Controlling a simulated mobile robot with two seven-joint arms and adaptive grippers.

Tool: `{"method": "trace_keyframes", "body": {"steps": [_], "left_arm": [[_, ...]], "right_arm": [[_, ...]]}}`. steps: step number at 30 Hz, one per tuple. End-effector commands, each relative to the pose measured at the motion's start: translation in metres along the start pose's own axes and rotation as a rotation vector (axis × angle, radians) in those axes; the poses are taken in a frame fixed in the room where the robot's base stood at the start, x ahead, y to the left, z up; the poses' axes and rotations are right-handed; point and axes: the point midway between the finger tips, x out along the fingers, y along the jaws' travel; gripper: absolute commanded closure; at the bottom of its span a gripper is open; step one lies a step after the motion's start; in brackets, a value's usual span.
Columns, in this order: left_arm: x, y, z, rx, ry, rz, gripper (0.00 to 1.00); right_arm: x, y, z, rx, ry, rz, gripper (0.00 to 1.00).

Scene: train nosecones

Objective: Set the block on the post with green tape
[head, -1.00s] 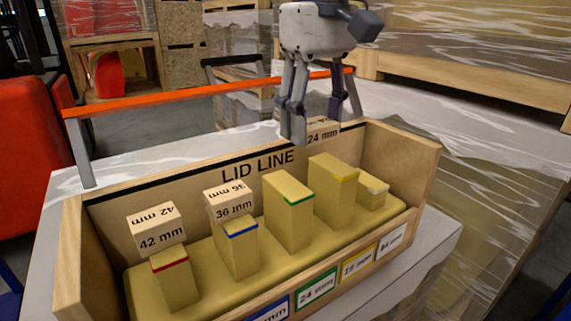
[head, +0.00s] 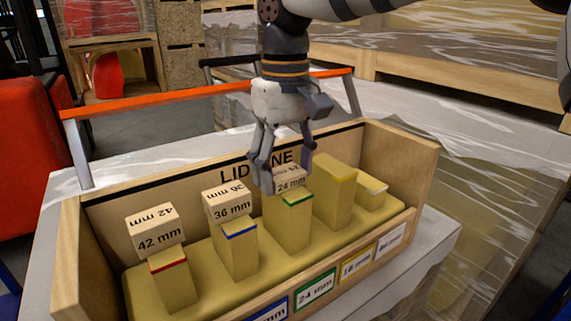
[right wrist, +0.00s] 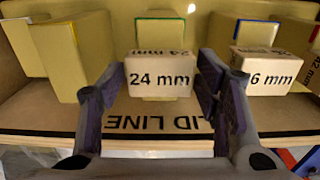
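The pale wooden block marked 24 mm (head: 291,181) is between the fingers of my right gripper (head: 277,180). In the right wrist view the block (right wrist: 160,75) fills the gap between the two fingers. The post with green tape (head: 287,219) stands in the middle of the wooden box. The block is over the rear part of its top; I cannot tell whether it touches. The green tape (head: 298,198) shows in front of the block. One finger hides part of the block and post. My left gripper is not in view.
Left of the green post, the blue-tape post (head: 238,252) has a 36 mm block (head: 229,205) and the red-tape post (head: 174,284) a 42 mm block (head: 155,233). The yellow-tape post (head: 334,190) and white-tape post (head: 370,192) to the right are bare.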

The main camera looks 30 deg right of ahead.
Motion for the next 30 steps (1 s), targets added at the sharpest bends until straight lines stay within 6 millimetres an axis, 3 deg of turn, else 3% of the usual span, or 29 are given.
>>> {"method": "trace_keyframes", "body": {"steps": [11,14,24,30], "left_arm": [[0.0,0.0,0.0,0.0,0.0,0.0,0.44],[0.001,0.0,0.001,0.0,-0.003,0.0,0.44],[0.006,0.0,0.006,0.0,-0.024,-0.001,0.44],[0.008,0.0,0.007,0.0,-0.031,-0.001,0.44]], "right_arm": [[-0.004,0.0,0.0,0.0,0.0,-0.001,0.31],[-0.019,0.0,-0.001,0.001,0.002,0.002,0.31],[-0.098,0.0,-0.001,0.001,0.0,0.0,0.31],[-0.12,0.0,-0.001,0.0,-0.002,0.0,0.31]]}}
